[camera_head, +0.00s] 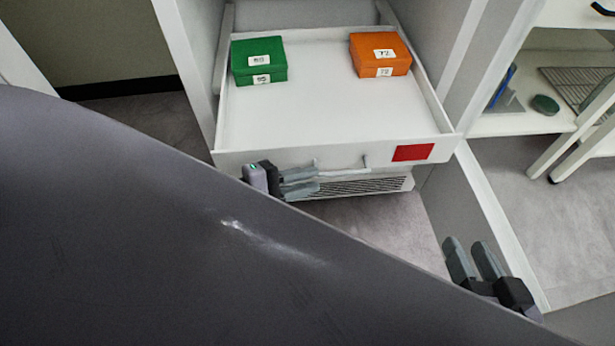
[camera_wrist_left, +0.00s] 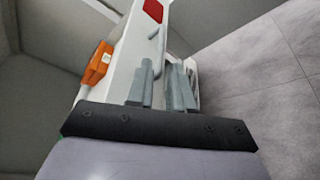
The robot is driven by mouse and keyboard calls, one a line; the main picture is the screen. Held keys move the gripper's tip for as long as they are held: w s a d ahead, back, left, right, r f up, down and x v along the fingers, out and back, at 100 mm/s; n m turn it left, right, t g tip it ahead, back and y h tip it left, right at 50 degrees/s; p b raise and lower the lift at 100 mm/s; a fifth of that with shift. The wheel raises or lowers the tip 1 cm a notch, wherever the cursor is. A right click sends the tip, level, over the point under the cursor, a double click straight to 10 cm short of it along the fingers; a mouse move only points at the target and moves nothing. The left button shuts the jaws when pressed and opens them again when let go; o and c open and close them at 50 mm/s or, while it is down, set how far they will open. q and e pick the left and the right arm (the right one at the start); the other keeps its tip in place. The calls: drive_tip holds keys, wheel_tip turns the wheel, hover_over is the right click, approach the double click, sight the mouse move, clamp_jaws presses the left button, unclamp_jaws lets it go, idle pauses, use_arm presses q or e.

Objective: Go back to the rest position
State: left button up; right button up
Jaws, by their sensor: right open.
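My left gripper (camera_head: 318,180) is in front of the drawer's front panel, near the left end of the drawer handle (camera_head: 342,168). Its two fingers are apart, and a gap shows between them in the left wrist view (camera_wrist_left: 161,85). The handle also shows just beyond the fingertips there (camera_wrist_left: 154,34); I cannot tell whether they touch it. My right gripper (camera_head: 470,246) is at the lower right, open and empty, with its fingers pointing up in the picture. A large dark part of my own arm covers the lower left of the head view.
The pulled-out white drawer (camera_head: 335,112) holds a green box (camera_head: 260,62) at its back left and an orange box (camera_head: 380,54) at its back right. A red label (camera_head: 413,152) is on its front. A white shelf unit (camera_head: 515,122) stands at the right. Grey floor is open between.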

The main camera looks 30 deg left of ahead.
drive_tip(key=shift+r, duration=0.1)
use_arm(q)
drive_tip(key=s+d+r+m+y, duration=0.1)
drive_tip(key=s+d+r+m, duration=0.2)
drive_tip(key=m, duration=0.7)
drive_tip(key=d+r+m+y, duration=0.1)
drive_tip(key=d+r+m, duration=0.3)
drive_tip(key=m, duration=0.6)
drive_tip(key=s+a+r+g+y+p, duration=0.1)
drive_tip(key=a+r+p, duration=0.3)
drive_tip(key=p, duration=1.3)
drive_tip(key=s+a+r+g+y+p, duration=0.1)
drive_tip(key=s+a+r+y+p, duration=0.3)
drive_tip(key=r+p, duration=0.6)
drive_tip(key=p, duration=0.7)
drive_tip(key=shift+a+r+n, duration=0.15)
drive_tip(key=shift+a+n, duration=0.15)
drive_tip(key=shift+a, duration=0.1)
use_arm(e)
drive_tip(key=s+d+r+g+h, duration=0.1)
drive_tip(key=s+d+r+h, duration=0.1)
drive_tip(key=d+r, duration=0.3)
drive_tip(key=s+d+r+g+h, duration=0.1)
drive_tip(key=d+r, duration=0.4)
drive_tip(key=r, duration=0.5)
drive_tip(key=shift+s+r+m+h, duration=0.25)
drive_tip(key=shift+s+m+h, duration=0.05)
drive_tip(key=shift+s+h, duration=0.65)
drive_tip(key=shift+w, duration=0.1)
